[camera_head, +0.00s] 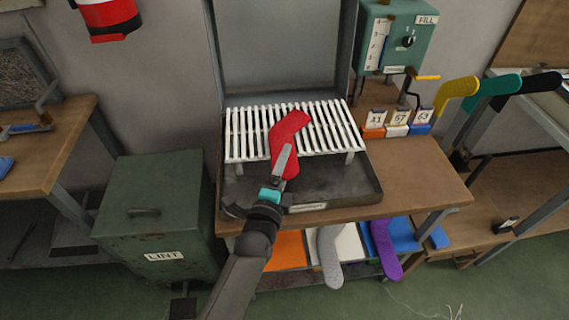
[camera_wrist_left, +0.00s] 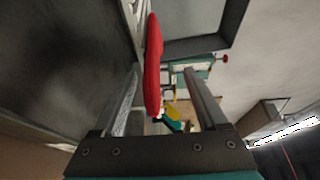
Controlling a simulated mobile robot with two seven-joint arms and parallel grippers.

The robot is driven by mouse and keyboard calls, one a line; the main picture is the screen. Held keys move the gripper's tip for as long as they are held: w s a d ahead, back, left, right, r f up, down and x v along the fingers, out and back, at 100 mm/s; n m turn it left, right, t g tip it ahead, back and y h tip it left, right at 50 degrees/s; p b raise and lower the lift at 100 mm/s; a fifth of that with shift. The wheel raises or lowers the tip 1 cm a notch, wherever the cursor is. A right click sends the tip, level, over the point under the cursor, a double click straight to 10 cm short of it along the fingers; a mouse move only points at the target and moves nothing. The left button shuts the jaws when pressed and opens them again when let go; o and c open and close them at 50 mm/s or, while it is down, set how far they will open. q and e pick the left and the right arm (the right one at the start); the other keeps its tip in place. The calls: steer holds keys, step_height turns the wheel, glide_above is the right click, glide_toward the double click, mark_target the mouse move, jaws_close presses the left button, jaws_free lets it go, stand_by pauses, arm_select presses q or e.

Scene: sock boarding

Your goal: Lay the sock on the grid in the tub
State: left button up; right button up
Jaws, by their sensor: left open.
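The red sock (camera_head: 288,128) lies on the white slatted grid (camera_head: 243,135), its foot end toward the upper right. The grid stands in the dark open tub (camera_head: 350,187). My left gripper (camera_head: 284,160) reaches over the tub's front to the sock's lower end and covers part of it. In the left wrist view my left gripper (camera_wrist_left: 162,72) is open, and the sock (camera_wrist_left: 153,60) shows edge-on between the finger lines, nearer the left finger. Contact with the fingers cannot be told. My right gripper is not in view.
A green lint bin (camera_head: 155,215) stands left of the wooden bench (camera_head: 420,175). Yellow, teal and black sock-shaped forms (camera_head: 480,92) stand at right. A green fill box (camera_head: 395,40) is on the wall behind. Grey and purple socks (camera_head: 328,255) hang below the bench.

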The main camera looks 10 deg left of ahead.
arm_select(q)
steer(key=shift+f, duration=0.1)
stand_by(0.6)
steer(key=shift+f+b, duration=0.3)
steer(key=shift+f, duration=0.2)
steer(key=shift+s+a+r+p, duration=0.15)
steer(key=shift+s+p, duration=0.8)
steer(key=shift+s, duration=0.55)
steer(key=s, duration=0.1)
steer(key=s+p, duration=0.1)
steer(key=s, duration=0.1)
steer(key=s+p, duration=0.1)
steer(key=s, duration=0.1)
steer(key=shift+a, duration=0.3)
